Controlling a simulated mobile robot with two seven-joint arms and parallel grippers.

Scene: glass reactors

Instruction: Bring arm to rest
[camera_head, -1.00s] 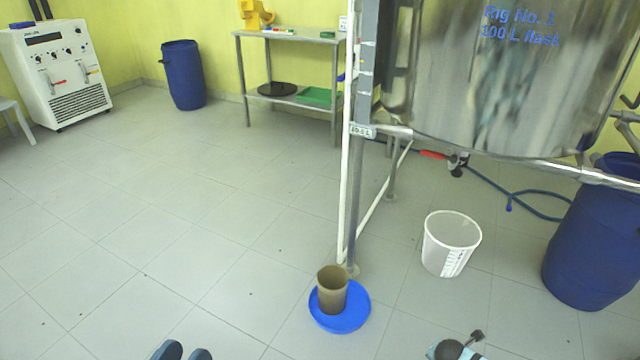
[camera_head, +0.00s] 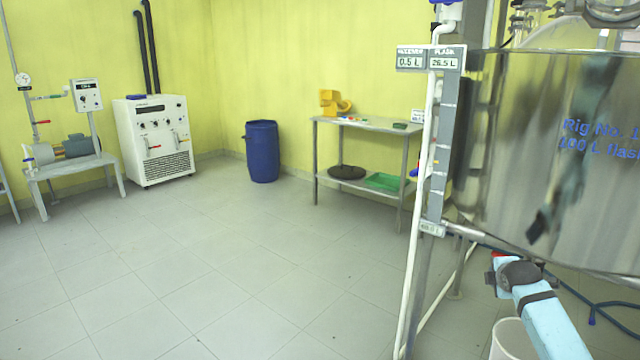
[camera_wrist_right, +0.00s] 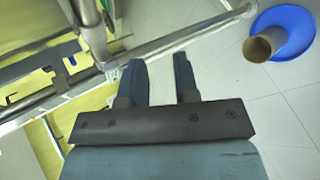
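My right arm (camera_head: 545,315), light blue with a dark joint, reaches up from the lower right in the head view, in front of the steel vessel. Its fingertips cannot be made out there. In the right wrist view my right gripper (camera_wrist_right: 159,78) has its two fingers apart, with nothing between them. It is close to the steel frame bars (camera_wrist_right: 180,38). My left gripper is out of view.
The large steel vessel (camera_head: 535,130), marked Rig No. 1, hangs in a frame (camera_head: 436,180) at right. A white bucket (camera_head: 510,343) is partly hidden behind my arm. A blue drum (camera_head: 262,152), a bench (camera_head: 372,124) and a white cabinet (camera_head: 152,140) stand farther back. The left floor is clear.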

